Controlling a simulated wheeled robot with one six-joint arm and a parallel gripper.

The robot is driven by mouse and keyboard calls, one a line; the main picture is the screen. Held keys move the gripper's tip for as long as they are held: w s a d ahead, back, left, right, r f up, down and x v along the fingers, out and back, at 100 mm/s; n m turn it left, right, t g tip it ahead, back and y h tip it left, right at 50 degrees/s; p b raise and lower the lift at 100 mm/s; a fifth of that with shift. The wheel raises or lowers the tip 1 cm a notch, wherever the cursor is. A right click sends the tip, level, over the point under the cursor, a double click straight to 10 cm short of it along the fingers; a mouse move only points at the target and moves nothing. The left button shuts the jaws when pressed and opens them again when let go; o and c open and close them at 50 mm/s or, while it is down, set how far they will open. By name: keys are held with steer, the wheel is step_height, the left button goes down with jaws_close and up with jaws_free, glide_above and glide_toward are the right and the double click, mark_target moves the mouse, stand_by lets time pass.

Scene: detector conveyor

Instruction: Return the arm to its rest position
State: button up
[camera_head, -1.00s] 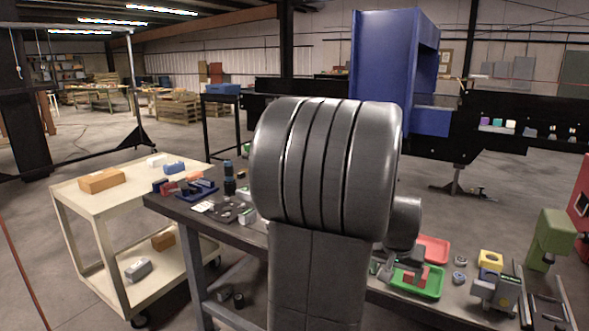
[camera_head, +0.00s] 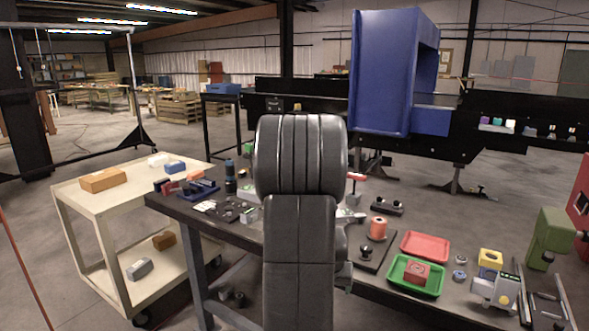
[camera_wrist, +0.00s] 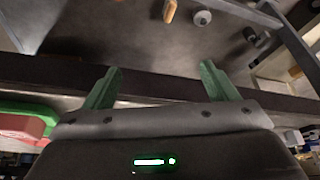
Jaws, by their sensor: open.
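My gripper (camera_wrist: 158,85) shows in the wrist view with its two green fingers spread apart and nothing between them. The floor and a dark table edge lie beyond the fingertips. In the head view my dark grey arm stands upright in the middle of the picture, in front of the workbench (camera_head: 235,231). The arm hides my gripper there and covers part of the bench top.
On the bench right of my arm are a red tray (camera_head: 425,246), a green tray (camera_head: 428,287) holding a red block (camera_head: 416,273), and an orange spool (camera_head: 378,228). A cream cart (camera_head: 120,195) stands left. A blue detector housing (camera_head: 382,75) stands behind.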

steer(key=shift+w+a+f+n, duration=0.15)
steer(key=shift+w+a+f, duration=0.1)
steer(key=shift+a+f, duration=0.3)
steer(key=shift+w+a+f+n, duration=0.15)
steer(key=shift+w+a+f, duration=0.15)
steer(key=shift+a, duration=0.4)
steer(key=shift+s+r, duration=0.1)
steer(key=shift+r, duration=0.05)
